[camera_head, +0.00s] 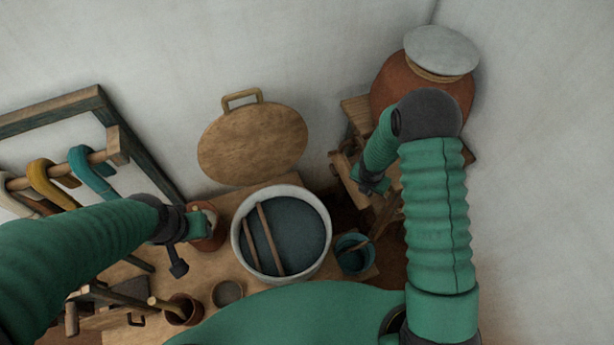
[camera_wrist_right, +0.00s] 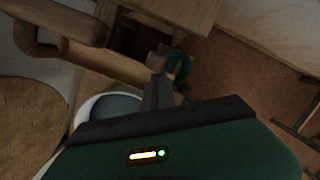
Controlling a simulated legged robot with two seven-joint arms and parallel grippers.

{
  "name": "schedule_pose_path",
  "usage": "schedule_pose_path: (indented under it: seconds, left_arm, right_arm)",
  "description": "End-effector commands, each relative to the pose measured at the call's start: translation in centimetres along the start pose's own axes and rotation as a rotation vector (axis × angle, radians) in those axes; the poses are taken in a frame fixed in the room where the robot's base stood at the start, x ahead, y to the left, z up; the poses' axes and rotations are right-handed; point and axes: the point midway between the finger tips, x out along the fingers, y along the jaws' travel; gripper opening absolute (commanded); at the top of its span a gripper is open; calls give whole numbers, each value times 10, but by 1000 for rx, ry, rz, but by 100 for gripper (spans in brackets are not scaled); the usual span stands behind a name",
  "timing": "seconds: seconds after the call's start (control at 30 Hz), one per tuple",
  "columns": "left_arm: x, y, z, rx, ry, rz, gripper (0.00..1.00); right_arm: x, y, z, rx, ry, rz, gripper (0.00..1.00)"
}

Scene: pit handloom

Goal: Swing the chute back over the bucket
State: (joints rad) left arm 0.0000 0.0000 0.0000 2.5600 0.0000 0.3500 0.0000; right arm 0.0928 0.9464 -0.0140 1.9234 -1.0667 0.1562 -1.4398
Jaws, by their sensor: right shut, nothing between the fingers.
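A wooden stand with trough-like pieces (camera_head: 344,168) sits below the clay jar; I cannot clearly tell which piece is the chute. Wooden pieces also show in the right wrist view (camera_wrist_right: 115,62). A small teal bucket (camera_head: 353,262) stands right of the vat, a stick across its mouth. My right gripper (camera_head: 374,186) is beside the stand, above and behind the bucket. In the right wrist view its fingers (camera_wrist_right: 160,90) are shut and empty, close to a small teal ring-like piece (camera_wrist_right: 178,66). My left gripper (camera_head: 180,238) is beside a small clay pot (camera_head: 208,228); its jaws are unclear.
A pale-rimmed vat (camera_head: 324,215) of dark liquid has two sticks across it. A round wooden lid (camera_head: 252,145) leans on the wall. The clay jar (camera_head: 392,80) has a grey lid. Coloured yarn hanks (camera_head: 92,172) hang at left. Small pots (camera_head: 183,308) crowd the table front.

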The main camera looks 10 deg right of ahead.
Motion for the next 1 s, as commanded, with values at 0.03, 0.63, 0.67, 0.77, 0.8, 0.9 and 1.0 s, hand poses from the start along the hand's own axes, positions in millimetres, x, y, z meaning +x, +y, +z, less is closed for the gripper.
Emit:
schedule_pose_path:
  seconds: [0.03, 0.63, 0.67, 0.77, 0.8, 0.9, 1.0]
  left_arm:
    - [-6, 0, -2, 0, 0, 0, 44]
    - [-16, 0, -4, 0, 0, 0, 44]
    - [-16, 0, -4, 0, 0, 0, 44]
    - [-16, 0, -4, 0, 0, 0, 44]
    - [-16, 0, -4, 0, 0, 0, 44]
    - [-16, 0, -4, 0, 0, 0, 44]
    - [-16, 0, -4, 0, 0, 0, 44]
  right_arm:
    - [-2, -3, 5, -13, 0, 4, 0]
    - [5, -11, 25, -6, -6, 2, 0]
    - [5, -11, 26, -6, -6, 2, 0]
    - [5, -11, 26, -5, -7, 3, 0]
    - [5, -11, 27, -5, -8, 3, 0]
    - [5, -11, 28, -4, -9, 3, 0]
    - [4, -9, 26, -5, -9, 2, 0]
